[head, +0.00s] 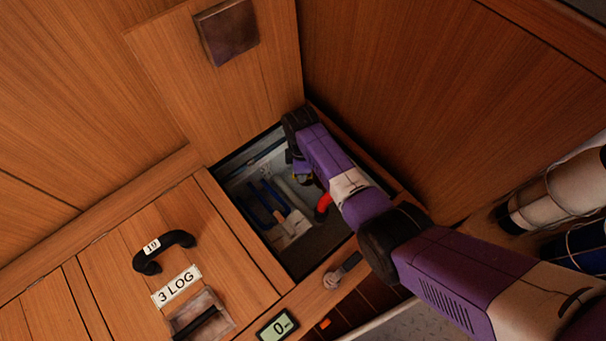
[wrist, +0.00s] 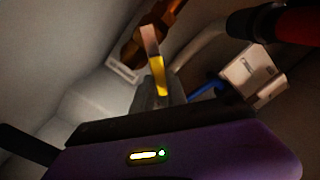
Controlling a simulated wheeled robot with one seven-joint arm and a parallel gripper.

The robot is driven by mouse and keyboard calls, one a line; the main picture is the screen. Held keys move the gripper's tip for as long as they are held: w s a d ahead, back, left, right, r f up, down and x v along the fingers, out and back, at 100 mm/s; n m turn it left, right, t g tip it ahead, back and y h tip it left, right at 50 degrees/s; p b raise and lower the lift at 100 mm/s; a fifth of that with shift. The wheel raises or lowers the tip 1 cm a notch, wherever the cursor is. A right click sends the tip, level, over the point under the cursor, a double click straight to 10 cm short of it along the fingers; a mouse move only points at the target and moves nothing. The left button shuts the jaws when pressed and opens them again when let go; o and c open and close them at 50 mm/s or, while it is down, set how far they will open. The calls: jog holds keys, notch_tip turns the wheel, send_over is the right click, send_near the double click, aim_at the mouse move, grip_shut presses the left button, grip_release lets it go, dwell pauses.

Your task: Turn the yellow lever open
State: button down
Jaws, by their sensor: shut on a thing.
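In the wrist view the yellow lever (wrist: 159,76) is a narrow strip, yellow low down and paler at its upper end, beside a brown, copper-coloured fitting (wrist: 152,45). My gripper (wrist: 157,92) is shut on the lever, with its grey fingers at the lower part; exactly where the fingers touch is dark and hard to see. In the head view my gripper (head: 299,172) is down inside the open compartment (head: 232,162) in the wooden bench. My purple arm hides most of the lever there.
A red part (head: 323,204), grey pipe and blue lines (head: 268,205) crowd the compartment. In the wrist view a white block (wrist: 254,72) with a blue line is at right. Wooden walls stand close behind and right. A black handle (head: 165,250) lies on the left panel.

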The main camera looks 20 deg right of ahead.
jog(key=shift+w+d+m, duration=0.35)
jog(key=shift+w+m, duration=0.2)
jog(key=shift+m, duration=0.55)
jog(key=shift+w+d+m, duration=0.35)
jog(key=shift+w+m, duration=0.2)
jog(key=shift+m, duration=0.55)
jog(key=c, duration=1.3)
grip_release()
jog(key=shift+r, duration=0.1)
notch_tip(320, 180, up, 8)
jog(key=p, duration=0.4)
jog(key=shift+f+p, duration=0.2)
jog(key=shift+p, duration=0.15)
